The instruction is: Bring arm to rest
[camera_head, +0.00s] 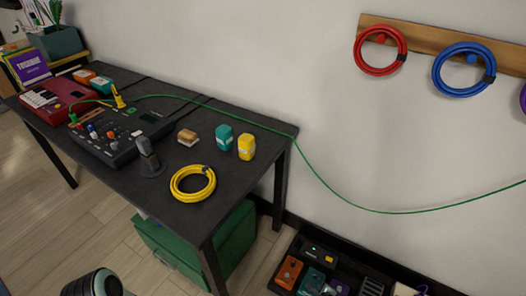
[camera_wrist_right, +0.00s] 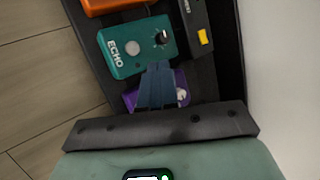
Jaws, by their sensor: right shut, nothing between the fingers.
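My right gripper (camera_wrist_right: 160,66) shows in the right wrist view as dark blue-grey fingers pressed together with nothing between them. It is over a dark pedal case (camera_wrist_right: 88,72). In that view its fingers overlap the lower part of a teal pedal marked ECHO (camera_wrist_right: 122,48) and cover part of a purple pedal (camera_wrist_right: 182,88). I cannot tell how high the fingers are above them. In the head view, a rounded grey and black part of my own body shows at the bottom left. My left gripper's fingers are not in view.
The pedal case (camera_head: 290,250) stands on the floor beside the wall. A dark table (camera_head: 240,200) holds a mixer (camera_head: 120,135), a coiled yellow cable (camera_head: 175,188) and small items. A green cable (camera_head: 400,212) hangs across the wall. A green box (camera_head: 235,235) is under the table.

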